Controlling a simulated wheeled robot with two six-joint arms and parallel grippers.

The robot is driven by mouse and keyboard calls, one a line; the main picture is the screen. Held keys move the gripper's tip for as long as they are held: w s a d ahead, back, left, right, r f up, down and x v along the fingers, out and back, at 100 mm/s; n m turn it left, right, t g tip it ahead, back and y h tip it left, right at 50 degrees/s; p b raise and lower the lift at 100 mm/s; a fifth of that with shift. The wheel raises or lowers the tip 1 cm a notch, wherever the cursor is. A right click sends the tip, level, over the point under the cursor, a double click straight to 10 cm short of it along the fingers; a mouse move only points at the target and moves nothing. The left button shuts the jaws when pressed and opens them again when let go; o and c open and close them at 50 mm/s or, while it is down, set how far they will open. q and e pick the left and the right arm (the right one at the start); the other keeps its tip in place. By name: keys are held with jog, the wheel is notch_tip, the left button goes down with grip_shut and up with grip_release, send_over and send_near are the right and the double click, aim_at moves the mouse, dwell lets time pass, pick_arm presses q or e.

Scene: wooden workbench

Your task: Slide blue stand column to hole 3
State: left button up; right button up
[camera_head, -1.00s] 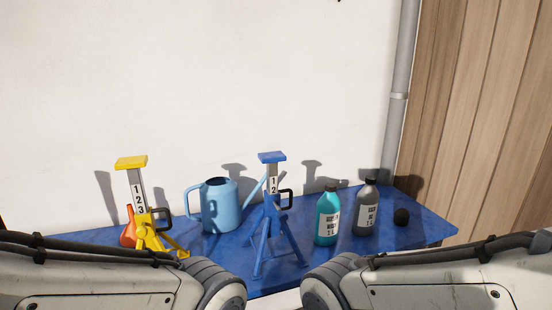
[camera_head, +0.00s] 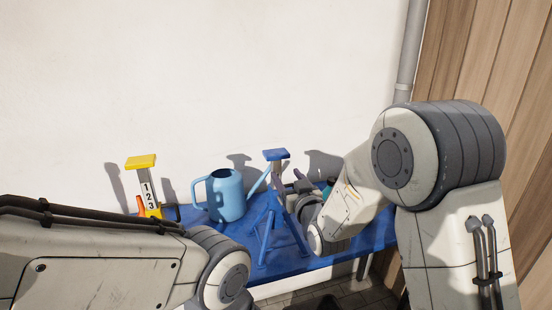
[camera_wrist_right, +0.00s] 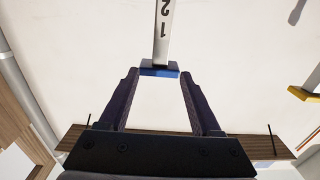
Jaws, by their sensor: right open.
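The blue stand (camera_head: 267,222) stands upright on the blue table, with its flat blue top plate (camera_head: 275,154) on a pale numbered column (camera_head: 277,171). My right gripper (camera_head: 293,187) is beside the column, on its right, partly hidden by my wrist. In the right wrist view the picture is upside down; the open jaws (camera_wrist_right: 158,75) point toward the column (camera_wrist_right: 163,32), marked 1 and 2. The top plate (camera_wrist_right: 159,72) appears between the fingertips there. I cannot tell whether they touch it. My left arm shows, but its gripper is out of view.
A light-blue watering can (camera_head: 226,197) stands left of the blue stand, its spout reaching close to it. A yellow stand (camera_head: 142,162) is farther left. A teal bottle (camera_head: 329,183) is mostly hidden behind my right arm. The wall (camera_head: 200,70) is behind the table.

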aim_at(277, 163)
jog(key=p+x, duration=0.3)
jog(key=x, duration=0.5)
jog(key=shift+w+a, duration=0.1)
jog(key=shift+w, duration=0.1)
jog(key=shift+p+x, duration=0.4)
jog(key=shift+x, duration=0.4)
grip_shut()
dwell(0.5)
